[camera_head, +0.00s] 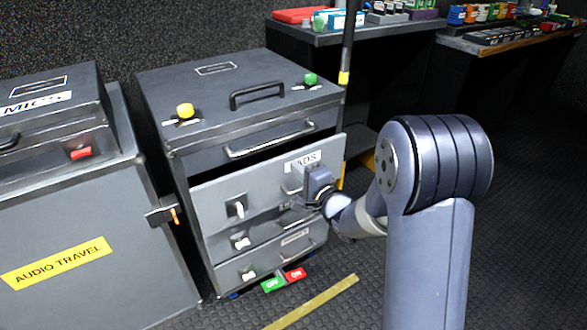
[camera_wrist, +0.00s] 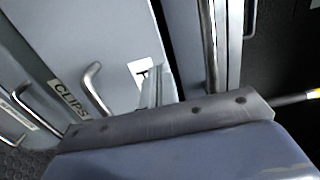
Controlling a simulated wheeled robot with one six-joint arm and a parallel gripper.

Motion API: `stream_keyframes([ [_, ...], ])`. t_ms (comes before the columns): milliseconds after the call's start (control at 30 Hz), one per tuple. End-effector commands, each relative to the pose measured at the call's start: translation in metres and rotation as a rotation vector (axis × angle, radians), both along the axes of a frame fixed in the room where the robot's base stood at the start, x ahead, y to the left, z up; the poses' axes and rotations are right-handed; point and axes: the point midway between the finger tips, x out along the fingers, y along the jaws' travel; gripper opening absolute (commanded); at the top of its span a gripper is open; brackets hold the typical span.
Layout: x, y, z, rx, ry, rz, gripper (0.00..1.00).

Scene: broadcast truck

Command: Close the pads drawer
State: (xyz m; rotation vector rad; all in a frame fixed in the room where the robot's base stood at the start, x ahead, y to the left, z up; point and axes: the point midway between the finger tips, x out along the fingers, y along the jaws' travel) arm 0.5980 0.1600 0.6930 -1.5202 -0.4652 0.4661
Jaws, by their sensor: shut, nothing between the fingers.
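The pads drawer (camera_head: 265,190) is in the dark grey cabinet, its label partly readable as "ADS". Its front stands out from the cabinet, with a dark gap behind its top edge, so it is partly open. My gripper (camera_head: 316,187) is shut and empty at the right part of the drawer front, by its handle, just below the label. In the wrist view the drawer front (camera_wrist: 85,30) fills the upper left, and my gripper's fingers (camera_wrist: 157,88) partly cover the label, of which a "P" shows. I cannot tell whether they touch the front.
Below is a drawer labelled CLIPS (camera_wrist: 68,100), with another under it. A handled top drawer (camera_head: 250,150) sits above. Left stands an AUDIO TRAVEL case (camera_head: 60,262); a pole (camera_head: 346,50) rises at the cabinet's right. Green and red OFF/ON blocks (camera_head: 284,279) lie on the floor.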

Motion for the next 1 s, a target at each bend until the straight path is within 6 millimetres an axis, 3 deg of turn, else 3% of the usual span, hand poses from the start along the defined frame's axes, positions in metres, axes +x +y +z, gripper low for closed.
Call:
stream_keyframes([
  [200, 0.018, 0.012, 0.0, 0.001, -0.002, 0.0, 0.0],
  [667, 0.022, 0.015, 0.0, 0.0, 0.0, 0.0, 0.0],
  [1000, 0.057, 0.039, 0.001, 0.0, 0.0, 0.0, 0.0],
])
